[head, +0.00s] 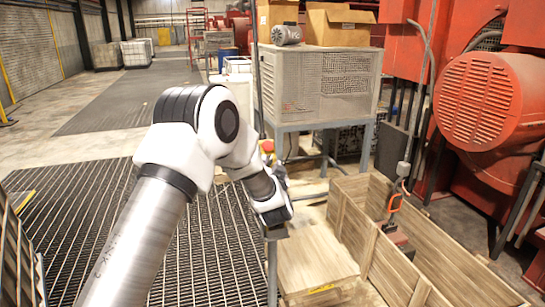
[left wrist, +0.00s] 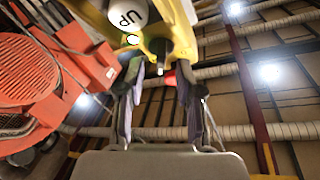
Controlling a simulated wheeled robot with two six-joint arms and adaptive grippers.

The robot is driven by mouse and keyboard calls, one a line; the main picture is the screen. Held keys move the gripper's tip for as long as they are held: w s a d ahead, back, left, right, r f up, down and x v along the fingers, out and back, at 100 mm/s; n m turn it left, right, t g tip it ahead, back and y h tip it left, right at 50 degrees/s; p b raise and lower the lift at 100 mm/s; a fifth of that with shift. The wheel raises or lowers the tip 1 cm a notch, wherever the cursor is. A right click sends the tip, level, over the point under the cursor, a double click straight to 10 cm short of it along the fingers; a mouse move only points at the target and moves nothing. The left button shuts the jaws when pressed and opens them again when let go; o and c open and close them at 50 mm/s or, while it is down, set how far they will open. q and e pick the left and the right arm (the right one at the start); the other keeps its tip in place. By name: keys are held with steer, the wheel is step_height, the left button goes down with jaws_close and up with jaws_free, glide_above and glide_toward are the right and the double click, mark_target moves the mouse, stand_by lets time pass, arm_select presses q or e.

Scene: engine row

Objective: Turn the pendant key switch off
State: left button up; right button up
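The yellow pendant (left wrist: 165,22) is overhead in the left wrist view, with a white button marked UP (left wrist: 128,12) and a green light (left wrist: 133,39). Its dark key switch (left wrist: 159,48) points down, with a small metallic key (left wrist: 160,68) below it. My left gripper (left wrist: 160,80) is open, with one finger on each side of the key and a visible gap to both. In the head view my left gripper (head: 279,175) is partly hidden by its wrist, just below the small yellow and red pendant end (head: 266,147). My right gripper is not in view.
A grey vented cabinet (head: 318,85) on legs stands behind the gripper, with cardboard boxes (head: 335,24) on top. Red engines (head: 487,100) stand beyond. Floor grating (head: 90,195) is clear at left.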

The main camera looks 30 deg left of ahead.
arm_select(q)
steer(key=shift+w+a, duration=0.45)
steer(key=shift+w+a+f, duration=0.15)
steer(key=shift+w+a, duration=0.15)
steer(key=shift+a, duration=0.05)
steer(key=shift+d, duration=0.2)
jaws_close()
steer(key=shift+s, duration=0.1)
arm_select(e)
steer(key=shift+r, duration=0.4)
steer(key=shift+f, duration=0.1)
